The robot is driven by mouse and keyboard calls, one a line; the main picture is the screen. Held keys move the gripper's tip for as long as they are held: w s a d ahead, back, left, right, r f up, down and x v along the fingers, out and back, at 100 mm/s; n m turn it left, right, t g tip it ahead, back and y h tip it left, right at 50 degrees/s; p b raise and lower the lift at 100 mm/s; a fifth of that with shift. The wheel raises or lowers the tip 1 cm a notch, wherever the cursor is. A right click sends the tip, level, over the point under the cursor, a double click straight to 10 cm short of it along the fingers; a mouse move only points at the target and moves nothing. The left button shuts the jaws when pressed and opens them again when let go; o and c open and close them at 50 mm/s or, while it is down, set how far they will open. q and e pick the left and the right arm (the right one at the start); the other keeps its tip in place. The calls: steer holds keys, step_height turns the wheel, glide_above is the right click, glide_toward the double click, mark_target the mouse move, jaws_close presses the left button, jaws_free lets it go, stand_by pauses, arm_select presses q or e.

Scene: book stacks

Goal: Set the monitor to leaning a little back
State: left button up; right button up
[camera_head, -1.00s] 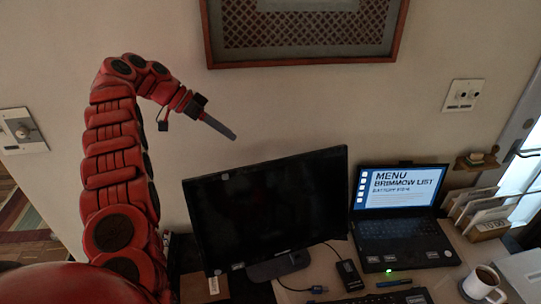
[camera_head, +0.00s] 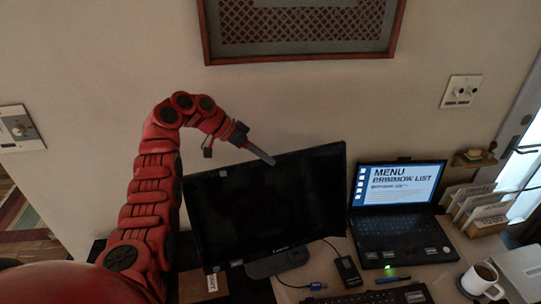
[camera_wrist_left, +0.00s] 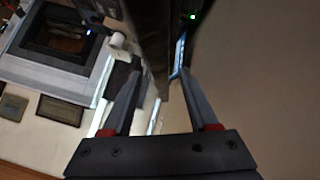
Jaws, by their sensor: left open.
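The black monitor (camera_head: 262,212) stands on its foot on the desk, its dark screen facing my head camera and close to upright. My left gripper (camera_head: 264,157) is at the monitor's top edge, slightly right of its middle. In the left wrist view the open gripper (camera_wrist_left: 160,68) has one finger on each side of a dark panel seen edge-on, which looks like the monitor (camera_wrist_left: 150,35). I see gaps beside the panel, and I cannot tell whether a finger touches it. My right gripper is not in view.
A laptop (camera_head: 402,220) stands open just right of the monitor. A mug (camera_head: 480,281), a letter rack (camera_head: 486,222) and a keyboard (camera_head: 385,297) are on the desk. A framed picture (camera_head: 300,55) hangs above. The wall space between is clear.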

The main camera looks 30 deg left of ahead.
arm_select(q)
steer(key=shift+p+x, duration=0.3)
steer(key=shift+x, duration=1.15)
jaws_close()
stand_by(0.3)
